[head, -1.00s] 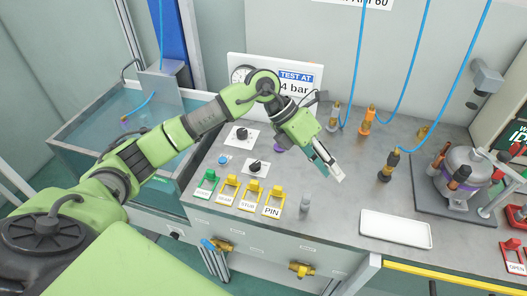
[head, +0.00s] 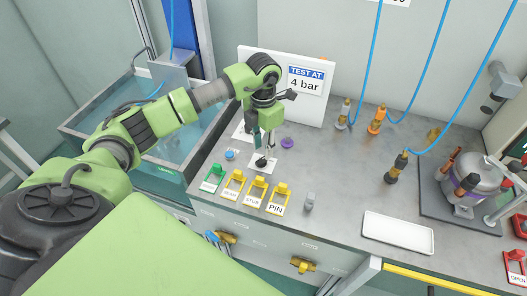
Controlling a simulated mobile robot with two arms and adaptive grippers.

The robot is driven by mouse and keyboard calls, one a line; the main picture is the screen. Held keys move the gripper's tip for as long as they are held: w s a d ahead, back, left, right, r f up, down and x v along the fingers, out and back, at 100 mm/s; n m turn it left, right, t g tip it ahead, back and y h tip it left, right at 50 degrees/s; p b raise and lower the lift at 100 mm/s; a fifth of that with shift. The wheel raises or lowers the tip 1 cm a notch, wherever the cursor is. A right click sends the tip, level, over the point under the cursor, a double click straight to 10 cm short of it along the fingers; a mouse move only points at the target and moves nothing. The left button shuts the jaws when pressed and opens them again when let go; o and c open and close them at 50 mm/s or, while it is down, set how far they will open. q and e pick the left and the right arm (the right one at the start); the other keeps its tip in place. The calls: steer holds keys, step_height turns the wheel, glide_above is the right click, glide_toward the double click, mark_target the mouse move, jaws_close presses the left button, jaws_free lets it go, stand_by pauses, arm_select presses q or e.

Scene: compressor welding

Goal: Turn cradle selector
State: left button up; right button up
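A black selector knob (head: 261,162) on a white plate sits on the grey bench behind the row of labelled switches. My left gripper (head: 263,154) points down right at this knob, its fingertips at the knob's top. I cannot tell whether the fingers are closed on it or only around it. A second white dial plate (head: 238,131) lies farther back, mostly hidden behind my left gripper. My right gripper is not in view.
Green and yellow switches, including one marked PIN (head: 278,198), stand along the front edge. A blue button (head: 231,155) and a purple knob (head: 287,143) are close to the gripper. A "4 bar" sign (head: 305,85) stands behind. A white tray (head: 398,233) and compressor (head: 470,178) are at right.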

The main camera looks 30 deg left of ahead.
mark_target(263, 158)
arm_select(q)
steer(key=shift+f+p, duration=0.35)
steer(key=shift+f, duration=1.8)
jaws_close()
